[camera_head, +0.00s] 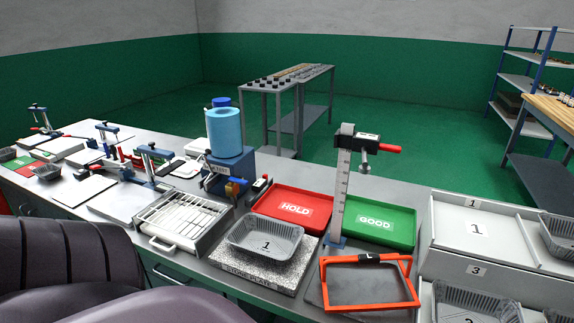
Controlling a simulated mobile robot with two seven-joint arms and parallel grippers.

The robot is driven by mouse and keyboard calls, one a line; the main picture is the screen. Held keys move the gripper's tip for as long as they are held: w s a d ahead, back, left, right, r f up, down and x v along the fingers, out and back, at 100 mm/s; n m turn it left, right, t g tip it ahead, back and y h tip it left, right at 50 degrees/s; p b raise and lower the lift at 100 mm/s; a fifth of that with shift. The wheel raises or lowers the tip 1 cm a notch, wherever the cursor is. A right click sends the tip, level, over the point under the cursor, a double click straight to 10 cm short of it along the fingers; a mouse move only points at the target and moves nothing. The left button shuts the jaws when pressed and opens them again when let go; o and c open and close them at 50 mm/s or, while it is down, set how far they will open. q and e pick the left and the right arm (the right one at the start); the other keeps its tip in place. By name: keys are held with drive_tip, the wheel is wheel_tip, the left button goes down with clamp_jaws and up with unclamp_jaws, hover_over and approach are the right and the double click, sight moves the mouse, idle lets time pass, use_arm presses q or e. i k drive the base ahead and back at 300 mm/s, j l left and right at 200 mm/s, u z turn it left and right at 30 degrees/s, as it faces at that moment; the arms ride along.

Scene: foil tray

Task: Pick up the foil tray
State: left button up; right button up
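A silver foil tray (289,246), with a "1" showing in it, sits upright on a speckled granite block (262,279) near the front middle of the bench. Other foil trays stand in the grey rack at the right: one in its upper part (556,240) and one lower down (470,300), cut by the picture's bottom edge. A small tray (47,173) is far off at the left. Neither of my grippers shows in the head view, so nothing is seen touching the tray on the block.
Behind the tray lie a red HOLD tray (300,199) and a green GOOD tray (385,240). An upright height gauge (343,190) and an orange frame (371,304) stand to its right. A slotted grey box (182,219) and a blue cylinder (228,130) are to its left.

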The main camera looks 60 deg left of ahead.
sight(270, 239)
drive_tip(key=u, duration=1.85)
drive_tip(key=j, duration=0.2)
drive_tip(key=z, duration=0.05)
